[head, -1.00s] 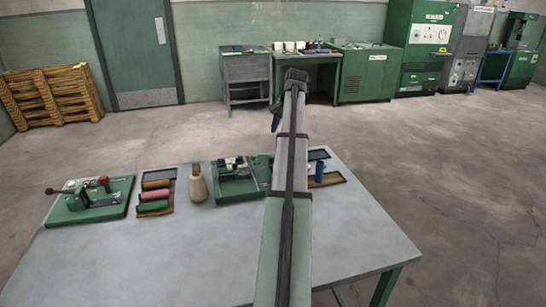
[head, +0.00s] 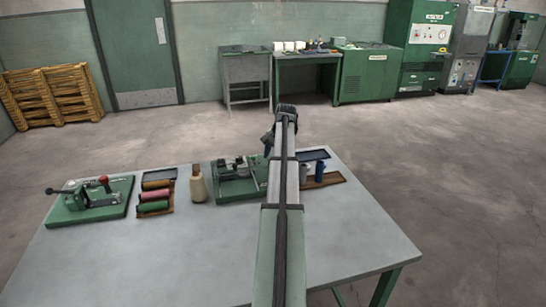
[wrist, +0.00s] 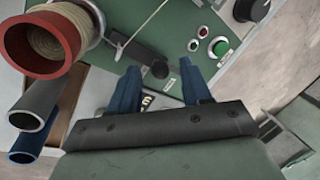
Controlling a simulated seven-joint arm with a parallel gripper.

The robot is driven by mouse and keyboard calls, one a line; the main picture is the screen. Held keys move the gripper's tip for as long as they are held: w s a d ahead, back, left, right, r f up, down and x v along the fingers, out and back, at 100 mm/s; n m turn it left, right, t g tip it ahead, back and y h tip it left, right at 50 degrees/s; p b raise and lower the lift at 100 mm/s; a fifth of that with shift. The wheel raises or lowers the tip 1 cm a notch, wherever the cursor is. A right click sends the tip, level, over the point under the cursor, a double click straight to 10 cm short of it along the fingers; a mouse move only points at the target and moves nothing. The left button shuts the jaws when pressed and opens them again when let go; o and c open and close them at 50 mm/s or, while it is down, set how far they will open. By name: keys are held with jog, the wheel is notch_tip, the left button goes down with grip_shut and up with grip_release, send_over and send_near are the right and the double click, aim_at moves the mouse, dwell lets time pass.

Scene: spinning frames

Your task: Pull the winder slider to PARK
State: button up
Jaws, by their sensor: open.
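The green winder (head: 228,190) stands mid-table in the head view, partly hidden by my arm. Its green panel (wrist: 180,20) fills the top of the wrist view. A dark block with a small round knob (wrist: 150,58), which looks like the slider, sits on that panel between small white labels too blurred to read. My gripper (wrist: 160,72) is open, its two blue fingers apart, one on each side of the knob in the picture. I cannot tell how far above the panel they are. My gripper is small and dark in the head view (head: 267,142).
A spool with a red-brown rim (wrist: 75,68) and grey and blue tubes (wrist: 38,105) are close at the wrist view's left. A green button (wrist: 219,46) and black knob (wrist: 250,8) are on the right. Another green device (head: 90,205) and thread spools (head: 154,195) stand left on the table (head: 160,260).

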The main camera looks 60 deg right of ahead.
grip_shut()
dwell(0.5)
